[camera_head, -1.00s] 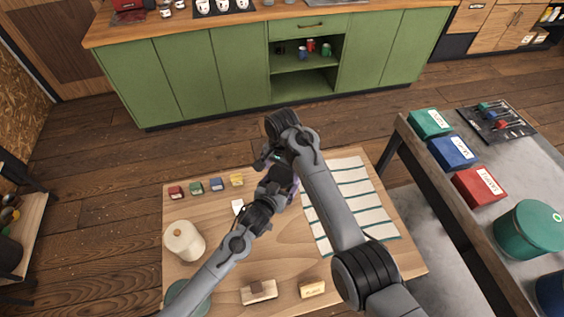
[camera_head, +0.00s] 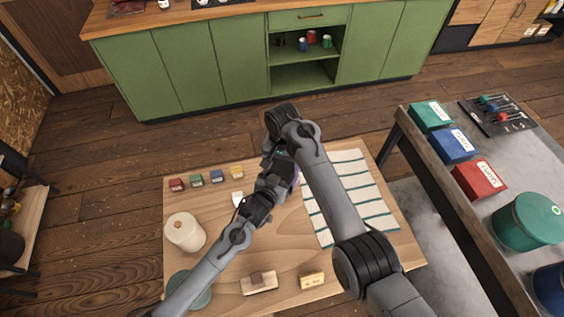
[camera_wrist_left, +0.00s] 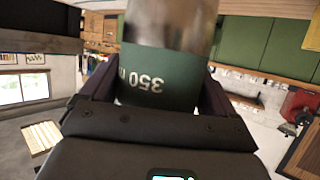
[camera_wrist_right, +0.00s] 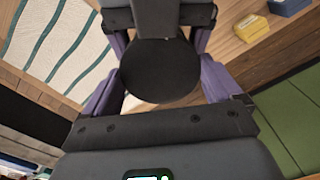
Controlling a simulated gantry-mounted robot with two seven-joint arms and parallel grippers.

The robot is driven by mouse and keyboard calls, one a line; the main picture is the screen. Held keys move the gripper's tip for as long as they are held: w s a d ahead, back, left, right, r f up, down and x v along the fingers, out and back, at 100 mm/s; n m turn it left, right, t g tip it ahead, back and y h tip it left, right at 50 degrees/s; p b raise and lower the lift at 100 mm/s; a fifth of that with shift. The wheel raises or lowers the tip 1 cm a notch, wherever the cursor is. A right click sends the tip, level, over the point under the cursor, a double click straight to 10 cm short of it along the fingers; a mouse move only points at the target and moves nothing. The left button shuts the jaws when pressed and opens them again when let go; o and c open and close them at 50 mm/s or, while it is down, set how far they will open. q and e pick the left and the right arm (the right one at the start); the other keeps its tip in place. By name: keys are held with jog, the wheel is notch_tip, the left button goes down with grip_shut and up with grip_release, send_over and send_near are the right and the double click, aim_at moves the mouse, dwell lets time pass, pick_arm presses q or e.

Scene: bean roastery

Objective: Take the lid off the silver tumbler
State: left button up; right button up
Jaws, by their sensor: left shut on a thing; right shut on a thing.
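The silver tumbler (camera_wrist_left: 170,28) fills the middle of the left wrist view, with a dark green band (camera_wrist_left: 155,78) marked 350. My left gripper (camera_wrist_left: 157,88) is shut on it, one finger on each side of the band. In the right wrist view a round black lid (camera_wrist_right: 160,72) lies between the purple fingers of my right gripper (camera_wrist_right: 160,80), which is shut on it. In the head view both grippers meet above the table, the right hand (camera_head: 283,152) in front, and hide most of the tumbler. I cannot tell whether lid and tumbler touch.

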jog(key=n, duration=0.3)
jog(key=shift+n, duration=0.3)
jog(key=o, duration=0.8)
jog(key=shift+o, duration=0.2)
jog(key=shift+r, duration=0.1)
